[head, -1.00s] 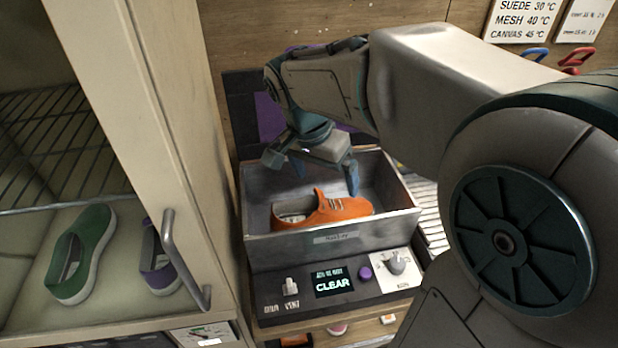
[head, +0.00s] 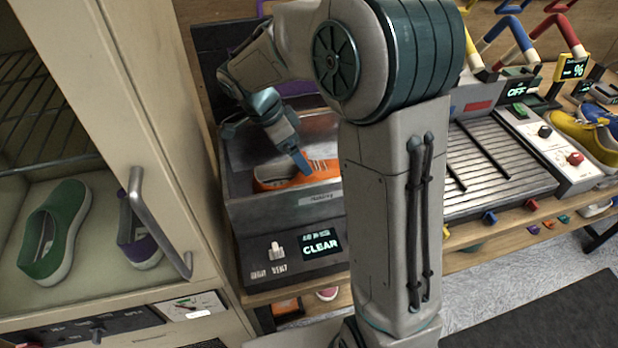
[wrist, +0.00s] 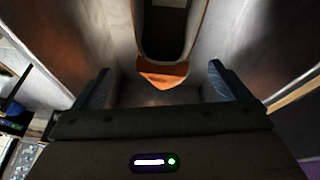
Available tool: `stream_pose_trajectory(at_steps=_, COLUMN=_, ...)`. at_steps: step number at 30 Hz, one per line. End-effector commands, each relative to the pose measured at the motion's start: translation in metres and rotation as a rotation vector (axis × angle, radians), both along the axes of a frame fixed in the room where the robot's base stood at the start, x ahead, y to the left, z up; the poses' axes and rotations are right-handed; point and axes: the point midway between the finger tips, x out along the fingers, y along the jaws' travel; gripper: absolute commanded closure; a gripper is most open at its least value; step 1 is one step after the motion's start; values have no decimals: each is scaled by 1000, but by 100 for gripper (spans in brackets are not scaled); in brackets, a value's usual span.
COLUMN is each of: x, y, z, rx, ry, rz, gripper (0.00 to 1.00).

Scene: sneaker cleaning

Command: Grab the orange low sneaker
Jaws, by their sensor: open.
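The orange low sneaker (head: 325,170) lies in a grey metal bin (head: 268,212), toe to the right in the head view. My arm hides part of it. In the wrist view the sneaker's orange heel (wrist: 162,74) and dark opening are ahead, centred between the two blue fingers. My gripper (head: 268,148) is open and empty, reaching down into the bin; one finger shows in front of the sneaker. In the wrist view my gripper (wrist: 160,82) has its fingers apart on either side of the heel, with gaps visible. I see no contact.
The bin's walls stand close around my gripper. A cabinet at left, with its handle (head: 158,222), holds a green shoe (head: 52,232) and a purple shoe (head: 138,235). At right are a ribbed metal tray (head: 490,165) and a yellow shoe (head: 585,140).

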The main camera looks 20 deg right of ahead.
Motion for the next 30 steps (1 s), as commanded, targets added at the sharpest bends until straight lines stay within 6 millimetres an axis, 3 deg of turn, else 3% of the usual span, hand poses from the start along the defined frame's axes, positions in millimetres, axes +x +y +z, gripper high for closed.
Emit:
stream_pose_trajectory(at_steps=18, x=-1, y=-29, z=-63, rx=1, ry=2, rz=1, gripper=4)
stream_pose_trajectory(at_steps=26, x=0, y=-30, z=-67, rx=2, ry=-1, rz=1, gripper=4)
stream_pose_trajectory(at_steps=27, x=0, y=-30, z=-67, rx=2, ry=-1, rz=1, gripper=7)
stream_pose_trajectory(at_steps=30, x=0, y=-30, z=-67, rx=1, ry=-1, rz=2, gripper=35)
